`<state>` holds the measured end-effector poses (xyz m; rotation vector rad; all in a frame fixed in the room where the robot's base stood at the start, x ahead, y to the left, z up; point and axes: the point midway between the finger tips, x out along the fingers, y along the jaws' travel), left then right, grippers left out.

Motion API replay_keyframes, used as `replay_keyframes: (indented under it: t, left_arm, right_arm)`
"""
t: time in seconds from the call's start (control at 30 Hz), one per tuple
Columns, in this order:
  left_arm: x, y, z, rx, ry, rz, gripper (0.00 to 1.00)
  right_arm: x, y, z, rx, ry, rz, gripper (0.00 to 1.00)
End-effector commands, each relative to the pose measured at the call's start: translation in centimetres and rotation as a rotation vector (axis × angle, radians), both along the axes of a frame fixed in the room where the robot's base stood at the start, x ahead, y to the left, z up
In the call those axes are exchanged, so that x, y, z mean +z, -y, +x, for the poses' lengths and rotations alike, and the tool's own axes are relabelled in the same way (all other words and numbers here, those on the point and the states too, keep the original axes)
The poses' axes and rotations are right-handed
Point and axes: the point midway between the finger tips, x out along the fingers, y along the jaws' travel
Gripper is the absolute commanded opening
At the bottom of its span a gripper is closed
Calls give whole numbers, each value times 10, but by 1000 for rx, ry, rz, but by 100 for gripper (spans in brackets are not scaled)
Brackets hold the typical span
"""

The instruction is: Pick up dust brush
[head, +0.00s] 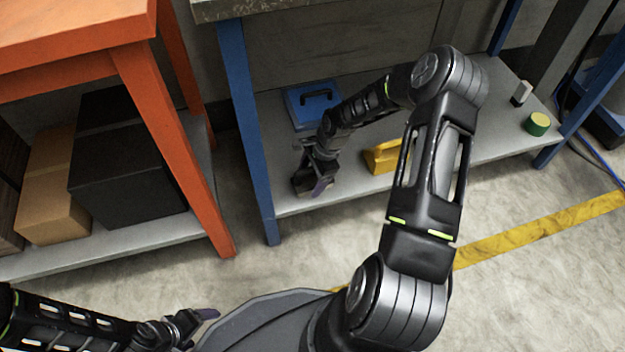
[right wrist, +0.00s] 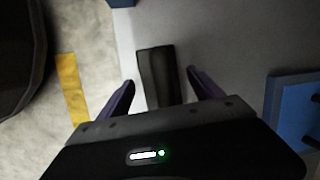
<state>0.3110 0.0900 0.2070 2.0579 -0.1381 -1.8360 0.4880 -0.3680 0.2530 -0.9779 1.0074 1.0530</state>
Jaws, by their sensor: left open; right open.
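A dark, oblong object that looks like the dust brush (right wrist: 157,77) lies on the grey shelf near its edge in the right wrist view. It shows in the gap between my right gripper's purple fingers (right wrist: 162,97), reaching out beyond them. I see no contact between the fingers and it. In the head view my right gripper (head: 318,188) is low over the lower shelf, at its front left, and hides the brush. It is open. My left gripper (head: 200,318) is at the bottom left, open, away from the shelf.
On the lower shelf (head: 460,140) are a blue case (head: 312,106), a yellow object (head: 383,157), a green and yellow round tin (head: 537,123) and a small white and black item (head: 521,93). A blue leg (head: 249,130) stands left. An orange table (head: 80,40) holds boxes below.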

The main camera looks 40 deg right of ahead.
Motion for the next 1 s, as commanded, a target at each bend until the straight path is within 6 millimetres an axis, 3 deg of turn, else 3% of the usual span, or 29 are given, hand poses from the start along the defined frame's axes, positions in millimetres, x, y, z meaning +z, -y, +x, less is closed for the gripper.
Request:
replay_keyframes:
  t: [0.37,1.0]
  left_arm:
    - [0,0,0,0,-1,0,80]
    - [0,0,0,0,-1,0,80]
  right_arm:
    - [0,0,0,0,0,0,75]
    - [0,0,0,0,0,0,24]
